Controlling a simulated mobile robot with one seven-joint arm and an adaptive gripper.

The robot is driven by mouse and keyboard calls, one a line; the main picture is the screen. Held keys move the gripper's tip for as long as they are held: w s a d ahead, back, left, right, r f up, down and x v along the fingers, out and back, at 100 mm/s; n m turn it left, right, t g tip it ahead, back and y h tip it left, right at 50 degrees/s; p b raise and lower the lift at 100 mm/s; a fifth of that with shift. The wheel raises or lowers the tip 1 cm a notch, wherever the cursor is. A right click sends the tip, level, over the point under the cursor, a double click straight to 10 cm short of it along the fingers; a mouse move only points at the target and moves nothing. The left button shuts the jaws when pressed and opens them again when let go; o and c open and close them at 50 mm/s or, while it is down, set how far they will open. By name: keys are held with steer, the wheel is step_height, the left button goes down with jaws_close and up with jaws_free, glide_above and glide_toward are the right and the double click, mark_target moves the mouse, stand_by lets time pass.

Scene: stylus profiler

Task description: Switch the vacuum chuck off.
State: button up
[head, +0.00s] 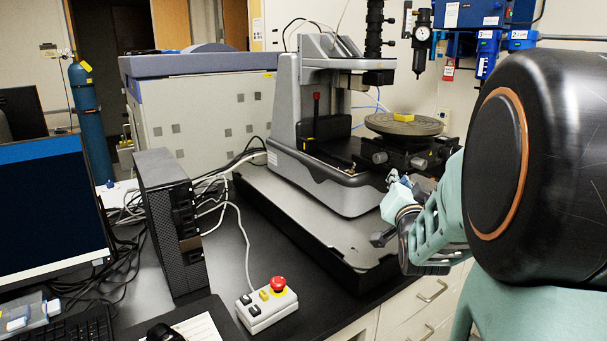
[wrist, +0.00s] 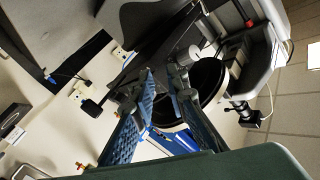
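The profiler (head: 325,150) stands on a grey base plate on the black bench. No switch clearly marked for the vacuum can be made out. My gripper (head: 394,181) is low in front of the stage, near the knobs, partly hidden by my arm. In the wrist view my gripper (wrist: 160,72) has its two blue fingers apart with a narrow gap, and nothing is seen held. A dark round disc, apparently the chuck, shows beyond the right finger.
A control box (head: 265,310) with a red mushroom button (head: 278,284) sits at the bench front. A black computer tower (head: 171,222) and a monitor (head: 50,210) stand left, with loose cables behind. The profiler's column and overhanging head rise above the chuck.

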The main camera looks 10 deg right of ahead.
mark_target(355, 177)
steer(key=w+a+f+n+t+y, duration=0.1)
steer(key=w+a+n+y, duration=0.3)
steer(key=a, duration=0.4)
steer(key=shift+n, duration=0.6)
steer(key=w, duration=0.3)
steer(key=w+d, duration=0.1)
steer(key=w, duration=0.2)
steer(key=w+d+p, duration=0.1)
steer(key=w, duration=0.1)
steer(key=shift+w+d, duration=0.25)
steer(key=shift+w, duration=0.15)
jaws_close()
